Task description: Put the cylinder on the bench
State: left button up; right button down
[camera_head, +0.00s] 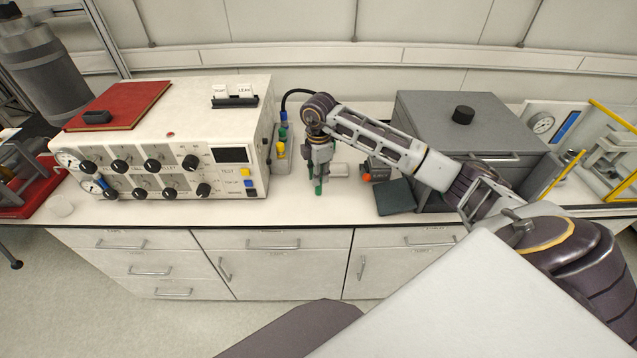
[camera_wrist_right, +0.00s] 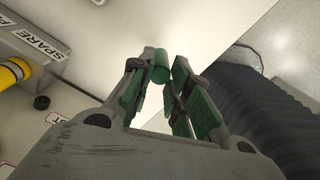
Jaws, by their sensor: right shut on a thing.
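My right gripper (camera_head: 318,166) points down over the white bench (camera_head: 345,212), between the control box and the grey case. It is shut on a small green cylinder (camera_head: 318,188), which sticks out below the fingertips, roughly upright. In the right wrist view the cylinder (camera_wrist_right: 160,72) shows between the green-padded fingers of the gripper (camera_wrist_right: 168,88), over the pale bench top (camera_wrist_right: 150,25). I cannot tell whether its lower end touches the bench. My left gripper is not in view.
The cream control box (camera_head: 215,150) with knobs and a red book (camera_head: 120,105) stands left.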

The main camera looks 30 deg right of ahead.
jog(key=shift+f+p, duration=0.3)
jog(key=shift+f, duration=1.6)
jog(key=shift+f, duration=0.15)
jog(key=c, duration=1.3)
grip_release()
jog(key=shift+c, duration=0.2)
jog(key=shift+r, duration=0.2)
jog(key=shift+r+b, duration=0.85)
jog(key=shift+r, duration=5.15)
jog(key=shift+a, duration=0.1)
